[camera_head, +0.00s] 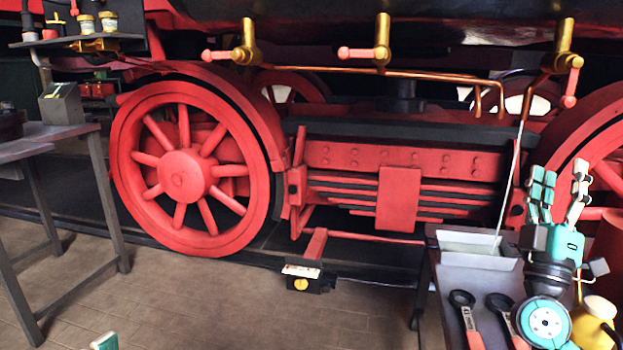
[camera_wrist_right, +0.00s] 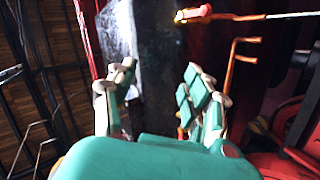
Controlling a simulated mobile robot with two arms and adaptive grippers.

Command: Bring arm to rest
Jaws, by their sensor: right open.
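My right gripper (camera_head: 561,185) is at the right side of the head view, fingers pointing up, above a grey cart (camera_head: 480,280). It is open, with nothing between its fingers. In the right wrist view its two teal-and-white fingers (camera_wrist_right: 160,88) stand apart, with a dark, shiny surface behind them. My left arm shows only as a small teal piece (camera_head: 104,341) at the bottom left edge; its fingers cannot be made out.
A locomotive with a red spoked wheel (camera_head: 182,176) fills the back. Brass valves (camera_head: 383,40) and copper pipes (camera_head: 440,75) hang overhead. The cart bears a tray (camera_head: 475,243), wrenches (camera_head: 467,318) and a yellow can (camera_head: 592,325).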

